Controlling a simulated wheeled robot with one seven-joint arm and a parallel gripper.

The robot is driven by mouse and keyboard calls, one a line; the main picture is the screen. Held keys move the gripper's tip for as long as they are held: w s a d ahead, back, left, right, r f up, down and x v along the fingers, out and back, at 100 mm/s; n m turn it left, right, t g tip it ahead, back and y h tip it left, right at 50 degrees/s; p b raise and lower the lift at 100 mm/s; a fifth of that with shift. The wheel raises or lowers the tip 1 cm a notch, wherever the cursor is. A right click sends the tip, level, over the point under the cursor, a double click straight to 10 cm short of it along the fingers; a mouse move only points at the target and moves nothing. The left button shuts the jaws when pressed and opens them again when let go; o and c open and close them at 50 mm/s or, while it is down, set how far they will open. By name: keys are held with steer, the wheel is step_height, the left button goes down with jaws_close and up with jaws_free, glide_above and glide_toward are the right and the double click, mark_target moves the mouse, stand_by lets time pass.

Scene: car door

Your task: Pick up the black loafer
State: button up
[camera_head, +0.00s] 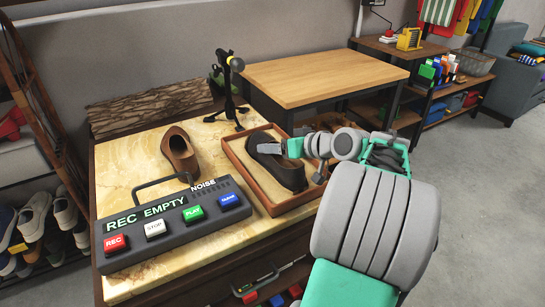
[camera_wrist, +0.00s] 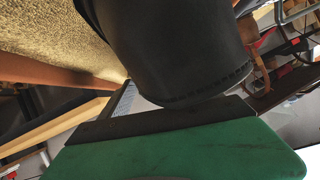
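The black loafer (camera_head: 278,162) sits inside a shallow brown-rimmed tray on the counter. It fills the upper middle of the wrist view (camera_wrist: 170,45), very close to the camera. My gripper (camera_head: 270,147) reaches in from the right, with a grey fingertip lying over the loafer's opening. In the wrist view one green finger with a dark pad lies along the bottom, and the loafer's edge seems to meet the pad. The other finger is not visible there, so I cannot tell whether the gripper is closed on the loafer.
The tray (camera_head: 240,169) has raised walls around the loafer. A brown loafer (camera_head: 179,153) stands to its left. A control box (camera_head: 172,220) with coloured buttons lies in front, and a microphone stand (camera_head: 235,96) rises behind. A wooden table (camera_head: 325,74) is at the back.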

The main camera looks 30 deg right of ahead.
jaws_close()
stand_by(0.6)
steer(key=shift+r, duration=0.1)
